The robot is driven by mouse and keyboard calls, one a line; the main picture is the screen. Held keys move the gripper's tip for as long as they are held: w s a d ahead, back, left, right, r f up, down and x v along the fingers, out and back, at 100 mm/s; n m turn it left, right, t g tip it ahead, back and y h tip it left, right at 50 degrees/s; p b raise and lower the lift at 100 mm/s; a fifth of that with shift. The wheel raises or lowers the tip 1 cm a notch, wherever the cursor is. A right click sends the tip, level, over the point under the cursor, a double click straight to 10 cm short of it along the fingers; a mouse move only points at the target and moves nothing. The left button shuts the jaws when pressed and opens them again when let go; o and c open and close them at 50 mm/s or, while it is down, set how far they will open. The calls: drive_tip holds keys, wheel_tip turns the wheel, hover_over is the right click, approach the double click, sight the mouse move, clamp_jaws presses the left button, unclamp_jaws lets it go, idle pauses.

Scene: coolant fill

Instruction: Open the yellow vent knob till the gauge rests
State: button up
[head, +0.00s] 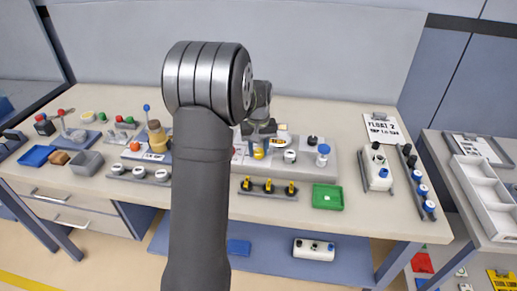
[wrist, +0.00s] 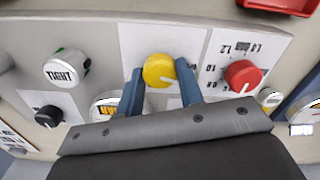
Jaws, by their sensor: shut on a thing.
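The yellow vent knob (wrist: 158,70) sits on a white panel plate, with a pale pointer line on its face. My gripper (wrist: 161,82) has its two blue fingers on either side of the knob, shut on it. In the head view the yellow knob (head: 258,154) shows just below my gripper (head: 258,138). A round gauge-like dial (wrist: 105,104) is partly hidden behind my left finger and gripper body. Its needle cannot be read.
A red knob (wrist: 243,76) with a printed number scale sits close to the right. A white cap marked TIGHT (wrist: 65,68) and a black knob (wrist: 48,116) are to the left. A green tray (head: 327,197) and yellow-handled valves (head: 268,187) stand in front of the panel.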

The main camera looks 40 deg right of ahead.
sight(258, 151)
drive_tip(key=shift+n, duration=0.5)
drive_tip(key=o, duration=1)
drive_tip(key=shift+r, duration=0.1)
wheel_tip(258, 151, up, 17)
drive_tip(key=shift+r, duration=0.2)
drive_tip(key=shift+f, duration=0.2)
wheel_tip(258, 151, down, 17)
drive_tip(key=shift+f, duration=0.1)
idle(0.6)
